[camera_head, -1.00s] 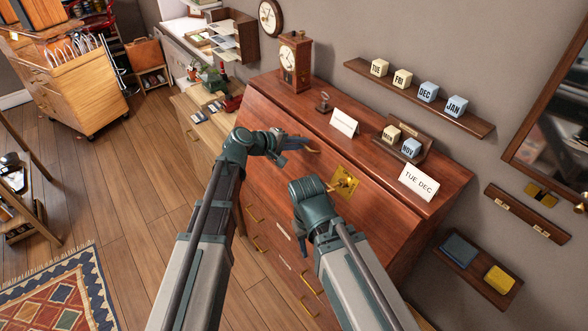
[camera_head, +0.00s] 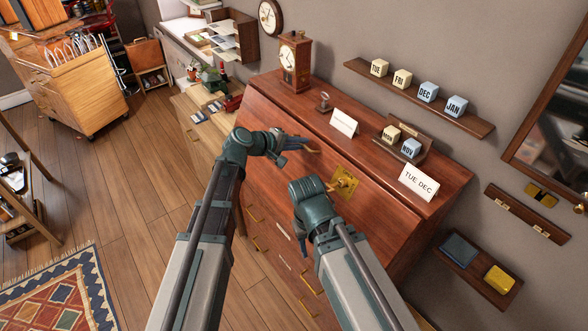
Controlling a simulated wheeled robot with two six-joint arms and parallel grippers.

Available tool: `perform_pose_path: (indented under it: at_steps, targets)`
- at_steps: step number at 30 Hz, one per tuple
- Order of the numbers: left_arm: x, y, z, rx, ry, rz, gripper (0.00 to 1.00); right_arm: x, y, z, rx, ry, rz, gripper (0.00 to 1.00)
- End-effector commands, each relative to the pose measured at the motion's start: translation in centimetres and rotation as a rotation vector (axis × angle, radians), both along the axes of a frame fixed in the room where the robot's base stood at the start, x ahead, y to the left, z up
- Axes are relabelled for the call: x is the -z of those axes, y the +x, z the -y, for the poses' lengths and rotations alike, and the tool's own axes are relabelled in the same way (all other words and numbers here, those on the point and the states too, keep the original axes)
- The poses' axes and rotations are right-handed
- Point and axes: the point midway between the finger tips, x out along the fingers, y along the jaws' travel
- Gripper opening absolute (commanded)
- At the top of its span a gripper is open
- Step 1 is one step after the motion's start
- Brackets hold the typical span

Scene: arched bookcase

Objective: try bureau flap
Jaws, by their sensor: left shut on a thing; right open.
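The bureau (camera_head: 270,105) is reddish-brown wood, its sloping flap (camera_head: 375,165) closed against the body. My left gripper (camera_head: 306,147) is at the upper middle of the flap, shut on a small brass pull (camera_head: 314,151) that shows just past its fingertips. A square brass lock plate (camera_head: 350,174) is set in the flap to the right, with a brass key or knob (camera_head: 345,183) standing out from it.
On the bureau top stand a wooden clock (camera_head: 295,62), a blank white card (camera_head: 344,123), a block stand (camera_head: 404,145) and a "TUE DEC" card (camera_head: 418,183). Brass-handled drawers (camera_head: 259,244) lie below the flap. A wall shelf (camera_head: 470,121) holds lettered cubes. Floor at left (camera_head: 130,200) is clear.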

Motion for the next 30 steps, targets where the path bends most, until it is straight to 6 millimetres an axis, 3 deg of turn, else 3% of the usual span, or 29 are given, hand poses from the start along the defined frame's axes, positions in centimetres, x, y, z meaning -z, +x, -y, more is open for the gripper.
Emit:
perform_pose_path:
  at_steps: [30]
  targets:
    - [-0.48, -0.37, -0.63, -0.003, -0.004, 0.001, 0.00, -0.40, 0.00, 0.00, 0.000, 0.000, 0.000, 0.49]
